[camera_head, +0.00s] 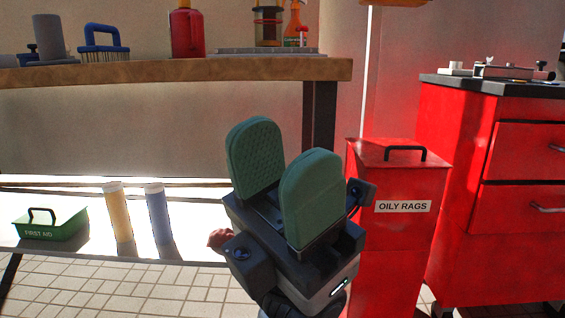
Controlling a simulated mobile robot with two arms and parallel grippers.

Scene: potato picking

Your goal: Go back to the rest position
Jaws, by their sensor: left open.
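My left gripper (282,168) is in the middle of the head view, with its two green finger pads pointing up. The pads are apart, and nothing shows between them. A small reddish-brown lump (219,238), possibly a potato, shows just left of the gripper body and is partly hidden by it. I cannot tell whether it touches the gripper. My right gripper is not in view.
A wooden bench (180,70) holds a red bottle (187,33) and a blue brush (103,45). Below are a green first aid box (52,226), a yellow cylinder (118,215) and a blue cylinder (158,215). A red rag bin (395,245) and a red cabinet (455,190) stand right.

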